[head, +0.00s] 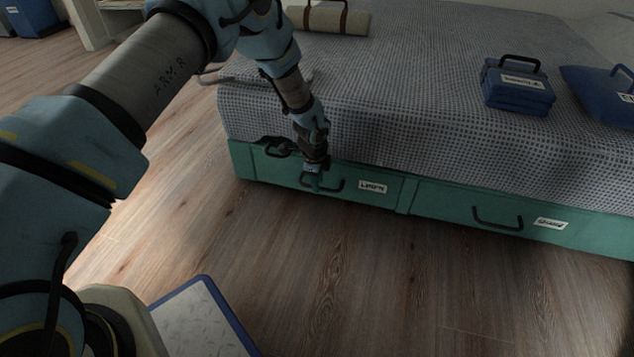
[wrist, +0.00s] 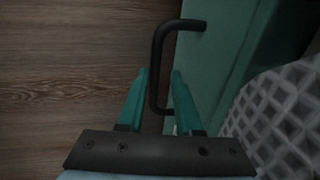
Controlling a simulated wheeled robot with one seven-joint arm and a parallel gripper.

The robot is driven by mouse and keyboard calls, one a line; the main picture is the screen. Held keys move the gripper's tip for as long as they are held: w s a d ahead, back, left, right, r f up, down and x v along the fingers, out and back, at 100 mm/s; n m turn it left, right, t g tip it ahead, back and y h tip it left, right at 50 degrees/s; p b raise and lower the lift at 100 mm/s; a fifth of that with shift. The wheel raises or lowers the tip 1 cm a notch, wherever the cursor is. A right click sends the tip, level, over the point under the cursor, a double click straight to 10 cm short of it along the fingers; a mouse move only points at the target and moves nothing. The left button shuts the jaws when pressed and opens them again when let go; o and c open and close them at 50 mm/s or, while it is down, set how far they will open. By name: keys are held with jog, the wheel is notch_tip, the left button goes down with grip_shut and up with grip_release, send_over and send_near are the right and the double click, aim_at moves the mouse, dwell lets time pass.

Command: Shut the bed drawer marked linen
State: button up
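The green bed drawer (head: 385,201) with a white label (head: 372,187), which seems to read Linen, is at the left of the bed front. How far it stands out is hard to tell from these views. Its dark handle (head: 335,187) is partly hidden by my gripper (head: 316,181) in the head view. In the wrist view the handle (wrist: 156,70) is a dark bent bar against the green drawer front (wrist: 190,60). My gripper (wrist: 160,78) has its two green fingers apart, with the bar between them and a gap visible beside it.
A second green drawer (head: 455,203) with its own handle and label is to the right. The grey checked bedspread (head: 400,120) hangs down to the drawer tops. Blue cases (head: 517,87) lie on the bed. The wooden floor (head: 350,270) before the drawers is clear.

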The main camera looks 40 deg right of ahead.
jog(key=shift+o, duration=0.7)
jog(key=shift+a, duration=0.1)
jog(key=p+v, duration=0.4)
jog(key=v, duration=0.6)
jog(key=shift+r+p, duration=0.3)
jog(key=shift+r, duration=0.1)
